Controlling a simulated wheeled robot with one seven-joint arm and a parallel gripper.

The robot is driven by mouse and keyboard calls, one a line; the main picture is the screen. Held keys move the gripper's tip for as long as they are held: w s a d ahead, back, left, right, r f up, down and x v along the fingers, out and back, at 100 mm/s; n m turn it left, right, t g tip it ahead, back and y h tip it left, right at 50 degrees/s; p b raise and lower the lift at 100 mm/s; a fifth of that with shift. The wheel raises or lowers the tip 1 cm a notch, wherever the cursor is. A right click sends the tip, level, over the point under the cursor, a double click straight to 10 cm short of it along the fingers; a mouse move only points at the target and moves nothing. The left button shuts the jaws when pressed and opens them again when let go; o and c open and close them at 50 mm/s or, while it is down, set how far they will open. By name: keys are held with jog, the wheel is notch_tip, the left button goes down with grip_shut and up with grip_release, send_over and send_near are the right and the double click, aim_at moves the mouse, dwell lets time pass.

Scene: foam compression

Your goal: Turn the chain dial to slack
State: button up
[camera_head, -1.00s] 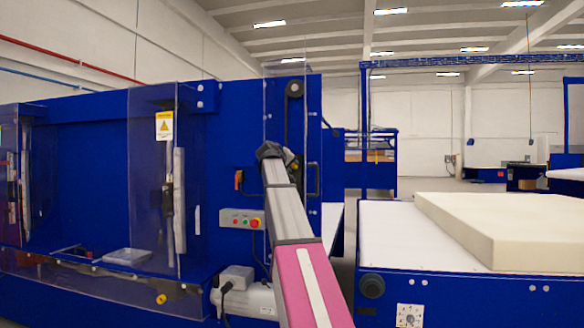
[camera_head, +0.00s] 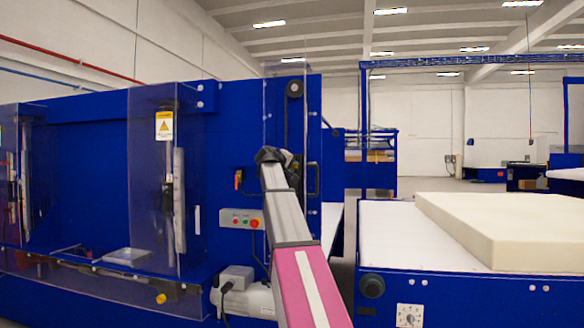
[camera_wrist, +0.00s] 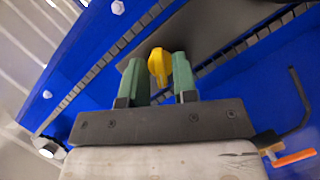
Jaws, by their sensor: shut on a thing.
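The yellow chain dial (camera_wrist: 158,62) shows in the wrist view between the two green fingers of my gripper (camera_wrist: 159,80). The gripper is shut on the dial. A dark plate lies behind the dial, with dark chains (camera_wrist: 100,77) running diagonally on the blue panel. My wrist hides the dial there.
A control box (camera_head: 242,219) with a red button sits just left of my arm. Clear guards (camera_head: 150,205) cover the machine's left part. A white table (camera_head: 395,230) with a cream foam block (camera_head: 500,225) stands at right. An orange-tipped handle (camera_wrist: 293,158) is near my wrist.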

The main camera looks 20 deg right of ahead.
grip_shut()
jog(key=o, duration=0.6)
grip_release()
jog(key=v, duration=1)
jog(key=shift+s+a, duration=0.25)
